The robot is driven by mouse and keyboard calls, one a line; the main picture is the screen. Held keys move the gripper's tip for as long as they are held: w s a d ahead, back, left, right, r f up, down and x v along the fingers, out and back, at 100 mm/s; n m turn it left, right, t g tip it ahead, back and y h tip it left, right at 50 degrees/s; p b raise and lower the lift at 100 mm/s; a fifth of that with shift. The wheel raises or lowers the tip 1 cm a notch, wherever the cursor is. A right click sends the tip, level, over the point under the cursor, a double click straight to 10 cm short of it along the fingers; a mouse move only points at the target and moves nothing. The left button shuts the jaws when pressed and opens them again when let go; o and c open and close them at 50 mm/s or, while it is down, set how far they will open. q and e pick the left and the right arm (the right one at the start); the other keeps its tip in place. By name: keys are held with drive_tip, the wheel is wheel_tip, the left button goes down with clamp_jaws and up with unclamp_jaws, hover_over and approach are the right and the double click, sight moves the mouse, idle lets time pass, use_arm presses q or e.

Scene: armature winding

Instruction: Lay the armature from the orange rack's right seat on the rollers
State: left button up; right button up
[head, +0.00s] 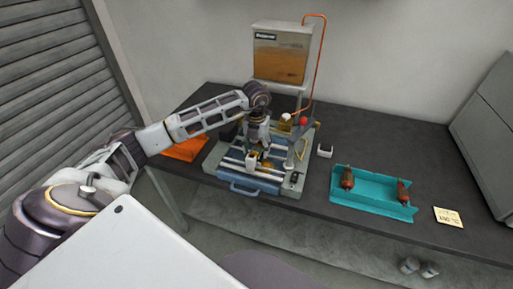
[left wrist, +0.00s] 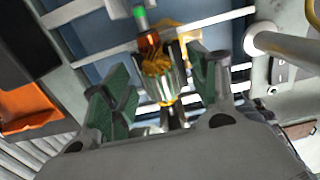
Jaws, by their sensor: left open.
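An armature (left wrist: 160,62) with copper windings, a steel core and a green end shows between the fingers of my left gripper (left wrist: 163,88) in the left wrist view. The fingers, with green pads, are open, one on each side of it. It appears to lie across the pale rollers (left wrist: 108,54) of the machine; exact contact is hard to tell. In the head view my left gripper (head: 256,148) points down over the machine bed and mostly hides the armature. The orange rack (head: 186,149) is left of the machine, partly behind my arm; its seats are unclear. My right gripper is not in view.
The machine (head: 240,183) has a tank (head: 281,52) and an orange hose behind. A teal tray (head: 372,199) with two reddish-brown armatures stands to the right. A small white holder (head: 324,151) and a yellow note (head: 448,217) are on the dark bench.

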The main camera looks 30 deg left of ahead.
use_arm(q)
wheel_tip(320, 180, up, 12)
drive_tip(key=shift+s, duration=0.15)
idle(0.8)
idle(0.9)
